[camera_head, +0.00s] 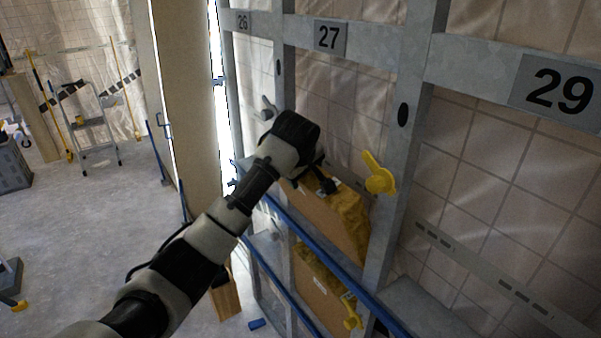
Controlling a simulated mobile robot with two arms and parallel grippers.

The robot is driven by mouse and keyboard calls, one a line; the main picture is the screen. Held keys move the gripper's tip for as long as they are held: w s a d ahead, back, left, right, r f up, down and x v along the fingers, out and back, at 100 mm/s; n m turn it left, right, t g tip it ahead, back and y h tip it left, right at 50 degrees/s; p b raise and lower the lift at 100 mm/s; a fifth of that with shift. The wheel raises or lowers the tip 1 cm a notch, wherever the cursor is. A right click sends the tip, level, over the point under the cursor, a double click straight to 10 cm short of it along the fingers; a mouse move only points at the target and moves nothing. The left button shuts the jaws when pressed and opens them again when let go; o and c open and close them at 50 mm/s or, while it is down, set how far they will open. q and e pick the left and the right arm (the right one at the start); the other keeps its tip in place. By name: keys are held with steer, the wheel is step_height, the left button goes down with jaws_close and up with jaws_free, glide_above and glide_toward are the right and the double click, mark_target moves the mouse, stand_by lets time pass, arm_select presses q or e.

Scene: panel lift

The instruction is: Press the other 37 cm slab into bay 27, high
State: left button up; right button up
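The bay plate 27 (329,37) sits on the grey frame's top rail. Below it, a slab with brown facing and a yellow woolly edge (350,222) stands tilted in the bay, above a blue rail. A second similar slab (318,288) is lower in the same bay, partly behind the rail. My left gripper (326,184) is at the upper edge of the upper slab; its fingers are dark and small, and whether they are closed on it cannot be told. My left wrist hides part of the bay. My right gripper is out of view.
A yellow latch (379,176) sticks out from the post right of bay 27, with another yellow latch (352,314) lower. The blue rail (345,279) crosses the frame. Plate 29 (558,88) is at right. A stepladder (92,125) stands far left; the floor between is mostly clear.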

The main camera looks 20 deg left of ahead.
arm_select(q)
steer(key=shift+d, duration=0.1)
stand_by(0.5)
steer(key=o, duration=1)
steer(key=shift+f, duration=0.1)
steer(key=o, duration=0.4)
steer(key=shift+f, duration=0.15)
